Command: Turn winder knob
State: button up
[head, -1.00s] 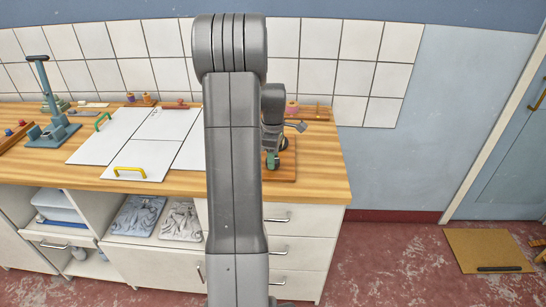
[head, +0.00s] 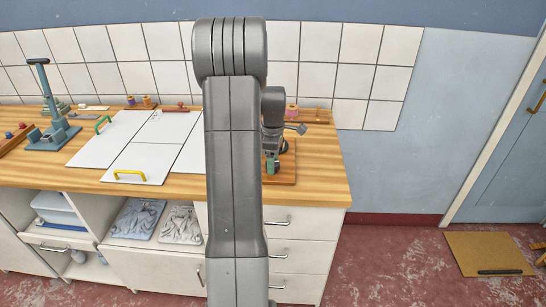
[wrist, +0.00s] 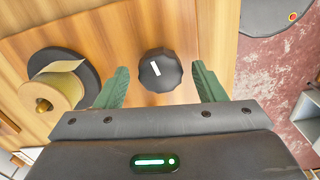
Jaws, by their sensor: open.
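The winder knob (wrist: 160,70) is black and faceted with a white pointer mark. My gripper (wrist: 160,84) is open, with a finger to each side of the knob and a gap showing on both sides. In the head view my gripper (head: 271,166) is low over the right end of the bench. The knob is hidden there behind my arm and gripper.
A spool of yellowish tape (wrist: 55,90) on a black disc stands left of the knob in the wrist view. White panels (head: 140,160) with green and yellow handles lie on the bench (head: 325,180). A blue press (head: 50,135) stands at the far left.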

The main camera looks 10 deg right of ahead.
notch_tip(320, 180, up, 14)
jog(key=b, duration=0.1)
dwell(0.4)
jog(key=shift+f, duration=0.15)
notch_tip(320, 180, down, 14)
jog(key=shift+r+p, duration=0.1)
jog(key=shift+p, duration=0.4)
